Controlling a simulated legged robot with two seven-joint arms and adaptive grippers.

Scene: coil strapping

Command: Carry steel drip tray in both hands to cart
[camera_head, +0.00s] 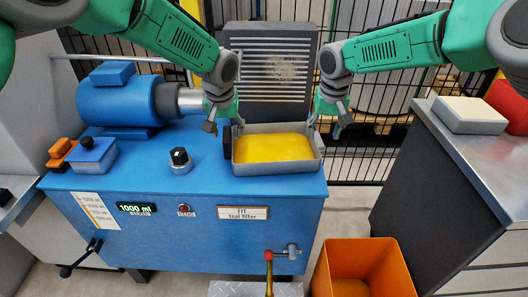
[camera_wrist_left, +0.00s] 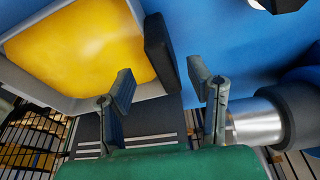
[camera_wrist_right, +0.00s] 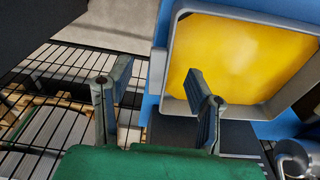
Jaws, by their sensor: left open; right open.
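The steel drip tray (camera_head: 276,168), a shallow grey pan holding yellow liquid, sits on top of the blue machine. Its black left handle (camera_head: 227,146) also shows in the left wrist view (camera_wrist_left: 161,52). My left gripper (camera_head: 224,125) is open above the tray's left end, its fingers on either side of the handle's line, not visibly closed on it. My right gripper (camera_head: 325,124) is open at the tray's right end. In the right wrist view the tray's side wall (camera_wrist_right: 168,62) lies between the finger lines. No cart is clearly identifiable.
A blue motor (camera_head: 115,98) and a black-topped knob (camera_head: 180,160) stand on the blue machine (camera_head: 120,190) left of the tray. An orange bin (camera_head: 362,262) is on the floor below. A metal-topped grey unit (camera_head: 430,175) stands right, with a floor gap between.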

